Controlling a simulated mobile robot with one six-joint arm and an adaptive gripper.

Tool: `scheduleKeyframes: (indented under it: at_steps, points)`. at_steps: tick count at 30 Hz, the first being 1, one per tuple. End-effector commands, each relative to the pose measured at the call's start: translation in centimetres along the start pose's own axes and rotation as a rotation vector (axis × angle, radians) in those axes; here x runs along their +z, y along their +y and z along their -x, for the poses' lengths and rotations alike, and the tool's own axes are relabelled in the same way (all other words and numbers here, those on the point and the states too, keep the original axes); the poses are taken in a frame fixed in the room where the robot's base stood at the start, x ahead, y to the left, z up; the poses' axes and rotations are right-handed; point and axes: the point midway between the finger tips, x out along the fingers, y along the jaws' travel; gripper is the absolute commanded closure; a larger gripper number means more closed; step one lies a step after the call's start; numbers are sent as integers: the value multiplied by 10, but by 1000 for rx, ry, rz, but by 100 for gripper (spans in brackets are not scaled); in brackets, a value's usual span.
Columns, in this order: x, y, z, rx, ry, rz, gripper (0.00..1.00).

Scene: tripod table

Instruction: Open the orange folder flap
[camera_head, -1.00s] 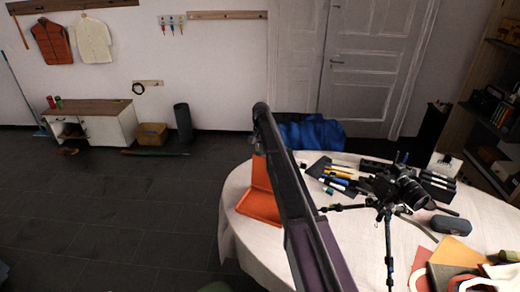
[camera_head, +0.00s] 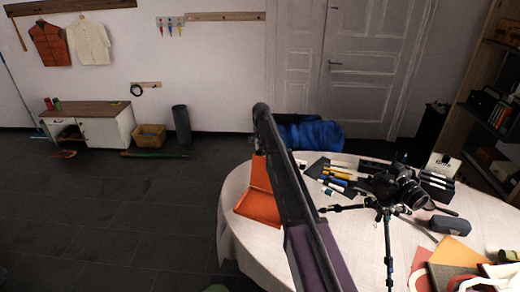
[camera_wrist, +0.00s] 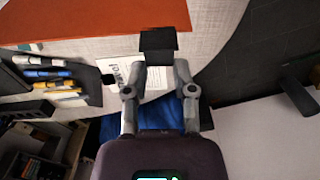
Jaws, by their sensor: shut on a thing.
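The orange folder (camera_head: 258,207) lies at the left edge of the round white table. Its flap (camera_head: 260,172) stands raised at the back, partly hidden behind my arm. In the wrist view an orange panel of the folder (camera_wrist: 90,18) fills the top edge. My gripper (camera_wrist: 158,42) has its dark fingertips together at the lower edge of this panel, shut on the flap; the grip itself is hard to see. In the head view my arm hides the gripper.
The table (camera_head: 232,232) holds pens (camera_head: 338,178), a camera on a tripod (camera_head: 400,187), a dark case (camera_head: 449,225) and papers (camera_head: 455,250) to the right. A blue bundle (camera_head: 310,134) is behind the table. The floor at left is mostly clear.

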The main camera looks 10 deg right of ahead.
Motion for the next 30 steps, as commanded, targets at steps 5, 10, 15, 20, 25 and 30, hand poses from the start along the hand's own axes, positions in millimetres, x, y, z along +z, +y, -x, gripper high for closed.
scheduleKeyframes:
  at_steps: [5,10,15,20,25,30]
  points:
    - [-7,0,-3,0,0,0,75]
    - [-10,0,-4,0,0,0,75]
    - [-11,0,-4,0,0,0,76]
    - [-11,0,-4,0,1,0,57]
    - [-10,0,-4,0,0,0,32]
    - [-10,0,-4,0,0,0,32]
